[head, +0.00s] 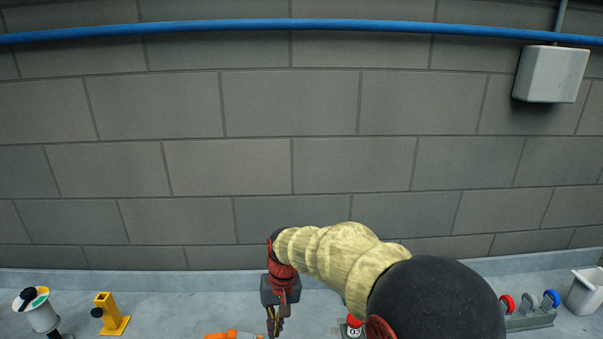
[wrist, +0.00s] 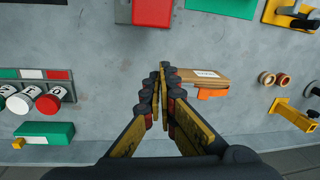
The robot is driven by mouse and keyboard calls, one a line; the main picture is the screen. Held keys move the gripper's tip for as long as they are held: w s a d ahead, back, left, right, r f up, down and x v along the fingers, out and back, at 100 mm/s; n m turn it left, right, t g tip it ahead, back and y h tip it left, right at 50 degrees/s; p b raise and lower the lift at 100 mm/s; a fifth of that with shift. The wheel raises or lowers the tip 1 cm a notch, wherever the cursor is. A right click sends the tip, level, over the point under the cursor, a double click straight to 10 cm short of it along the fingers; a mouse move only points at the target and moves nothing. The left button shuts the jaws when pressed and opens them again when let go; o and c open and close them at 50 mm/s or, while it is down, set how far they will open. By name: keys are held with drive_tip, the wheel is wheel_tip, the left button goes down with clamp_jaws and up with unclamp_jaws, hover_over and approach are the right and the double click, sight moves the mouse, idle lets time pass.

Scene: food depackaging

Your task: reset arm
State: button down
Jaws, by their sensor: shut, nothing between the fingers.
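My gripper (head: 275,325) hangs down at the bottom middle of the head view, at the end of my arm with its yellow ribbed sleeve. In the wrist view its two fingers (wrist: 163,95) meet at the tips, shut and empty, above a grey surface. A brown box with a white label (wrist: 203,77) lies just right of the fingertips, with an orange piece (wrist: 212,94) beside it. I cannot tell whether the fingers touch anything below.
A grey rack (head: 530,318) and white bin (head: 584,292) stand at the right. A wall (head: 290,130) rises behind. In the wrist view, a red block (wrist: 152,12) and green block (wrist: 48,135) lie around.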

drive_tip(key=s+d+m+t+h+b, duration=0.1)
drive_tip(key=s+d+t+b, duration=0.5)
drive_tip(key=s+d+b, duration=0.8)
drive_tip(key=s+d+m, duration=0.1)
drive_tip(key=s+d, duration=1)
drive_tip(key=d, duration=0.1)
drive_tip(key=shift+r+h, duration=0.25)
drive_tip(key=shift+h, duration=0.05)
drive_tip(key=shift+s, duration=0.15)
